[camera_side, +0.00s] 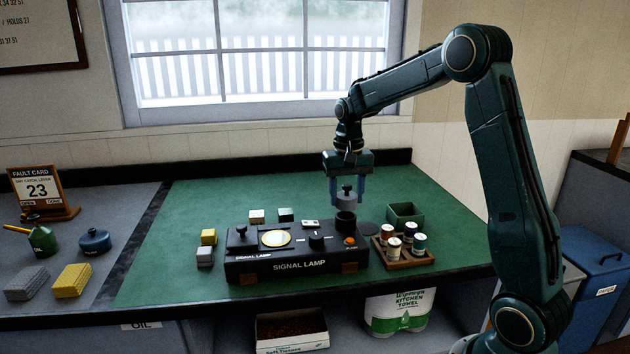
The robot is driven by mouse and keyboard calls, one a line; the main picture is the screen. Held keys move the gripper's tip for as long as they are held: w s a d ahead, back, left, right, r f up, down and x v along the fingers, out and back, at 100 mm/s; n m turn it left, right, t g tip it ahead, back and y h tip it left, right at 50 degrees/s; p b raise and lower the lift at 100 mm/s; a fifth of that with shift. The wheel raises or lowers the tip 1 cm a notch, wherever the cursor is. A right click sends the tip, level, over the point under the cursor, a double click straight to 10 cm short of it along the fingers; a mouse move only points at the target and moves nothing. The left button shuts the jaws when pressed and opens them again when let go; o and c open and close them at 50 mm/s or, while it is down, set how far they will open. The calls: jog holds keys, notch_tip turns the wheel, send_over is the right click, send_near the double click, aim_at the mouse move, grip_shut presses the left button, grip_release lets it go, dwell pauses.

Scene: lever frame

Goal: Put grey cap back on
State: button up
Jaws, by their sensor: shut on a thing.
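My gripper (347,191) points down and is shut on the grey cap (347,200), a short round piece with a dark knob on top. It holds the cap upright just above a dark round cylinder (346,222) at the right rear of the black signal lamp box (297,252). Whether the cap touches the cylinder's rim I cannot tell. The box also carries a round cream lamp disc (275,238), a black knob (316,241), an orange button (350,241) and a black lever knob (241,231) at its left.
A wooden tray (404,262) with several small cans stands right of the box. An open green bin (404,214) is behind it. Small yellow (209,237), grey (205,257) and cream (257,216) blocks lie left of and behind the box. The green mat (180,285) is clear at left.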

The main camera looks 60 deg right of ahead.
jog(key=shift+f, duration=0.95)
jog(key=shift+f, duration=0.25)
dwell(1.7)
jog(key=o, duration=1.5)
jog(key=shift+r, duration=0.15)
jog(key=shift+r, duration=3.4)
